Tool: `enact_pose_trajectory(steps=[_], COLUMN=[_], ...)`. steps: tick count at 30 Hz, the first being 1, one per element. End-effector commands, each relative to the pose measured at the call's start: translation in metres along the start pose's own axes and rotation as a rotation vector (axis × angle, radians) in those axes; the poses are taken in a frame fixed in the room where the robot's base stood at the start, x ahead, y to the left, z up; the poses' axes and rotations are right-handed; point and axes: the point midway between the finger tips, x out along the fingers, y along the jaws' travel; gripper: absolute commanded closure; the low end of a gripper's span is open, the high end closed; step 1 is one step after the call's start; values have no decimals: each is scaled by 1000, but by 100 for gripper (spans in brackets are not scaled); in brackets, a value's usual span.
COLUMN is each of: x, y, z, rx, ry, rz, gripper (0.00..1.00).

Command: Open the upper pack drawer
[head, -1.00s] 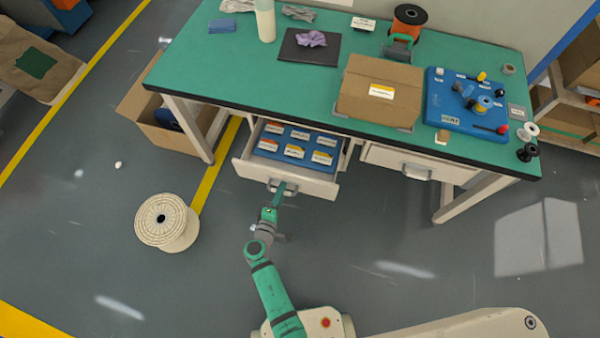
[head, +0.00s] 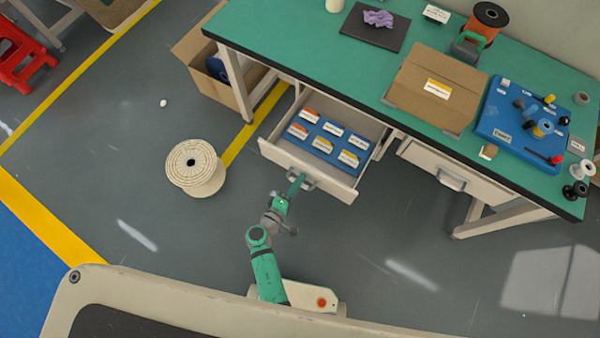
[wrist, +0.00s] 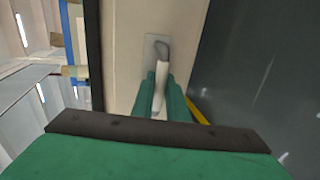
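The pack drawer (head: 343,189) under the left part of the bench is pulled well out. It holds a blue insert (head: 333,137) with several labelled packs. Its front carries a metal handle (head: 311,183). My gripper (head: 297,185) is at this handle, in front of the drawer. In the wrist view, the green fingers (wrist: 161,92) lie on either side of the pale handle bar (wrist: 160,78) and appear closed on it. The pale drawer front (wrist: 125,60) is behind it. A second drawer (head: 462,172) to the right is shut.
The green bench top (head: 300,50) holds a cardboard box (head: 437,85), a blue board (head: 520,122) with small parts, and a black mat (head: 375,27). A cable spool (head: 195,168) stands on the floor at left. An open carton (head: 208,75) is beside the bench leg.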

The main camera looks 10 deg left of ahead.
Motion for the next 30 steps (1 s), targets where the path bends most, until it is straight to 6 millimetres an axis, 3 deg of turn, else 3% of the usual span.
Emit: enact_pose_trajectory(steps=[13,30], x=[-7,-97], y=[-1,0], z=[1,1], rx=[-1,0], ry=[-1,0], rz=[-1,-1], gripper=[79,79])
